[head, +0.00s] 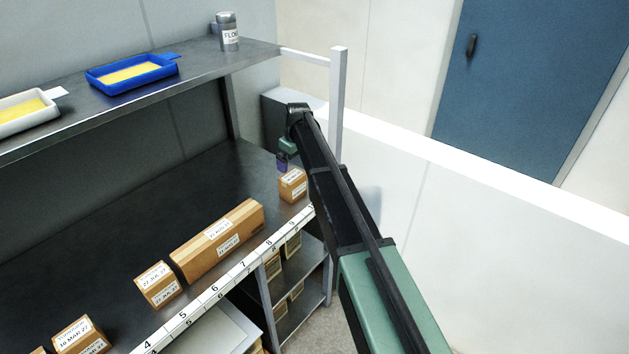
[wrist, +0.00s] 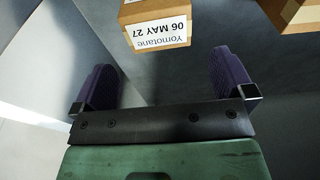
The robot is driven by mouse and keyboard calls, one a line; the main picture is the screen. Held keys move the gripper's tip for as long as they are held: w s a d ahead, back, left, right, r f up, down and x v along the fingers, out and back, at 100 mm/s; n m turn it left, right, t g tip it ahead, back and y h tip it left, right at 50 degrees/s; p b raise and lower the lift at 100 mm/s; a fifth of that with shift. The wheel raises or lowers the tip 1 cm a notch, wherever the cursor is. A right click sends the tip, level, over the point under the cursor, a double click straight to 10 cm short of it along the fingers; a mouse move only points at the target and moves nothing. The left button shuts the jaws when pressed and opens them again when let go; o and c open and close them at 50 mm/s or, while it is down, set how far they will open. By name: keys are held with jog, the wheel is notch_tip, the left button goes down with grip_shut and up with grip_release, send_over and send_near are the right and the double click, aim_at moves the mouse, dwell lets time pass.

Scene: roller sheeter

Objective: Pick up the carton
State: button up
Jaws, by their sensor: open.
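A small brown carton (head: 292,187) with white labels stands at the right end of the dark worktop, near its front edge. In the wrist view a carton (wrist: 154,22) shows a label that reads "Yomotane 06 MAY 27" upside down. It lies ahead of the two purple fingers, roughly between their lines and apart from them. The top of this carton is cut off by the frame. My gripper (head: 283,161) is just behind and above the small carton in the head view. In the wrist view my gripper (wrist: 163,68) is open, with nothing between its fingers.
A long carton (head: 217,242) and smaller cartons (head: 157,285) (head: 81,337) stand to the left along a numbered strip (head: 228,275). The upper shelf (head: 205,58) holds a blue tray (head: 132,72), a white tray (head: 25,108) and a tin (head: 228,32). A pale post (head: 337,105) rises beside my arm.

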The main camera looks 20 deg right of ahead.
aim_at(293, 176)
jog(key=f+b, duration=0.1)
jog(key=f, duration=0.1)
jog(key=f+b, duration=0.4)
jog(key=shift+w+a, duration=0.25)
jog(key=shift+w, duration=0.1)
jog(key=f+b, duration=0.1)
jog(key=b, duration=0.1)
jog(key=f+b, duration=0.1)
jog(key=f, duration=0.1)
jog(key=f+b, duration=0.2)
jog(key=shift+w+f+b, duration=0.15)
jog(key=shift+w+b, duration=0.15)
jog(key=shift+w, duration=0.1)
jog(key=shift+r, duration=0.25)
jog(key=c, duration=0.7)
